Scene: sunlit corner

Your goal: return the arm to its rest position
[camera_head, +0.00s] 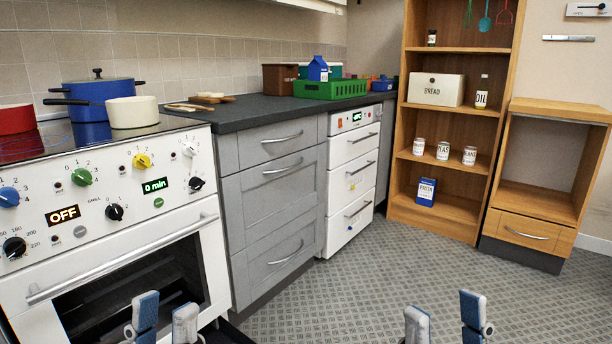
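My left gripper (164,318) is at the bottom edge, left of the middle, in front of the oven's lower part. Its two blue-and-grey fingertips stand apart with nothing between them. My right gripper (445,322) is at the bottom edge, right of the middle, over the tiled floor. Its fingertips are also apart and nothing shows between them. Only the finger ends of both grippers show; the rest of both arms is out of the picture.
The white oven (120,250) stands close at the left, with pots on top. Grey drawers (275,205) and a dark worktop (250,112) run behind it. A wooden shelf (450,125) with jars stands at the back right. The patterned floor (370,270) is clear.

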